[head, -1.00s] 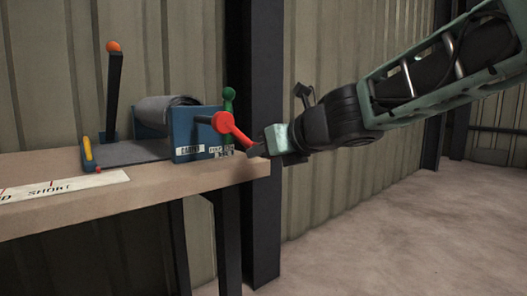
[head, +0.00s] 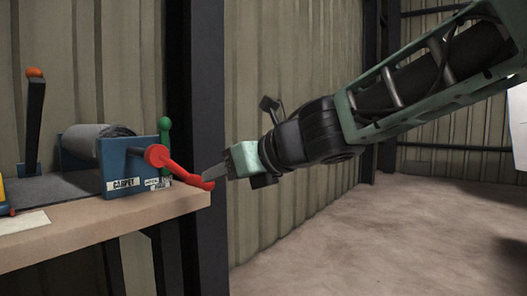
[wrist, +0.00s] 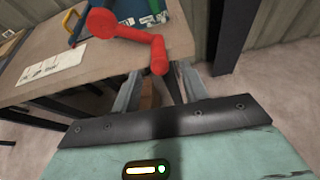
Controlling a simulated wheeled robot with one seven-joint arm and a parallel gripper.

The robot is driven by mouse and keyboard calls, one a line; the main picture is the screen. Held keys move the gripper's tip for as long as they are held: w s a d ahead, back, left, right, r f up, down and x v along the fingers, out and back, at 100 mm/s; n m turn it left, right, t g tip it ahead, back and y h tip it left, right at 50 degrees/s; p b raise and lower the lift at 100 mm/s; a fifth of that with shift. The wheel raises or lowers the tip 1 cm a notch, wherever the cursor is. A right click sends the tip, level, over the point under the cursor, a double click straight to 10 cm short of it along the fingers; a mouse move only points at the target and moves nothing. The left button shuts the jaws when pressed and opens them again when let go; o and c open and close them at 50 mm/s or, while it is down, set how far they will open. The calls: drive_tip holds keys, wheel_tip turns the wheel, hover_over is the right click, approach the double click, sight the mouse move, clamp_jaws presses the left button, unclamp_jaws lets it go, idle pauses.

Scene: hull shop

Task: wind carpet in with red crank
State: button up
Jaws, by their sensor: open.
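The red crank (head: 157,155) sits on the side of a blue box (head: 118,172) labelled CARPET, its arm slanting down to the right to a red grip. The grey carpet (head: 98,131) is partly rolled in the box, with a flat stretch lying to the left. My gripper (head: 208,175) is open, its fingertips at the crank's grip. In the wrist view the red grip (wrist: 158,62) shows between the two fingertips, near their ends. I cannot tell whether they touch it.
A green-knobbed lever (head: 165,135) stands close behind the crank. An orange-knobbed black lever (head: 34,110) rises at the left. The bench (head: 90,222) ends just under the crank's grip, beside a dark post (head: 197,110). Open floor (head: 330,240) lies to the right.

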drive_tip(key=p+v, duration=0.2)
drive_tip(key=v, duration=0.8)
drive_tip(key=shift+p, duration=0.3)
drive_tip(key=shift+a, duration=0.1)
